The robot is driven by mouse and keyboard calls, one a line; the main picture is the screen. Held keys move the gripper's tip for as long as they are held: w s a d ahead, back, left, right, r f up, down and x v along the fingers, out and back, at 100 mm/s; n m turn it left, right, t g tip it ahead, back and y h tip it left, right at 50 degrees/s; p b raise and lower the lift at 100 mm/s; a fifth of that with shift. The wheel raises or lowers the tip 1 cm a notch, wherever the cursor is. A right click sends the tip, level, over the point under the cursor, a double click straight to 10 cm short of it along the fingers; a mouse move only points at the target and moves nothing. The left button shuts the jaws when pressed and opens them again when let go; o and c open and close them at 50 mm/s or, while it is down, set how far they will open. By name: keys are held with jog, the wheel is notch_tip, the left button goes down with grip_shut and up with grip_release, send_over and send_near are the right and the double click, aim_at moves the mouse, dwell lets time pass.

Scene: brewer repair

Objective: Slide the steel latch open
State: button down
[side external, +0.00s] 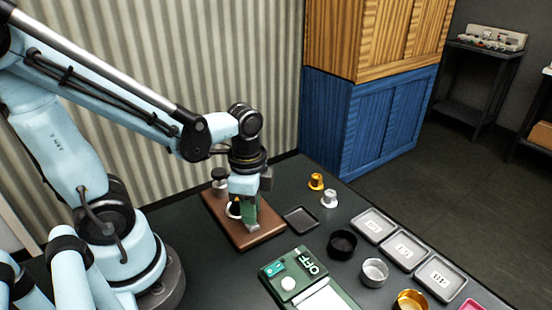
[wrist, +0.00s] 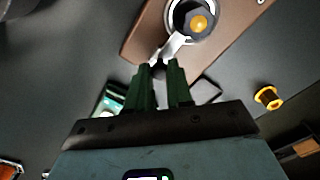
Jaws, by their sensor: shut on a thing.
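The steel latch (wrist: 172,48) shows in the wrist view as a pale metal bar. It runs from a round metal fitting with an orange-yellow centre (wrist: 199,23) down to my fingertips. The fitting sits on a brown board (wrist: 146,36), which lies on the table in the side view (side external: 222,218). My gripper (wrist: 160,70) has its green fingers close together around the dark end of the latch. In the side view my gripper (side external: 252,226) points down at the board's right part. The fingers mostly hide the latch there.
A dark square tray (side external: 300,217) lies just right of the board. A gold capsule (side external: 316,181) and a silver capsule (side external: 329,198) stand behind it. A green panel marked OFF (side external: 300,283), a black cup (side external: 342,244), a silver cup (side external: 374,272) and labelled trays (side external: 404,249) are to the right.

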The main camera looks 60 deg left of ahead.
jog(key=shift+d, duration=1.15)
jog(key=c, duration=1)
grip_release()
jog(key=shift+a+r, duration=0.1)
jog(key=shift+r, duration=0.05)
jog(key=shift+r, duration=5.9)
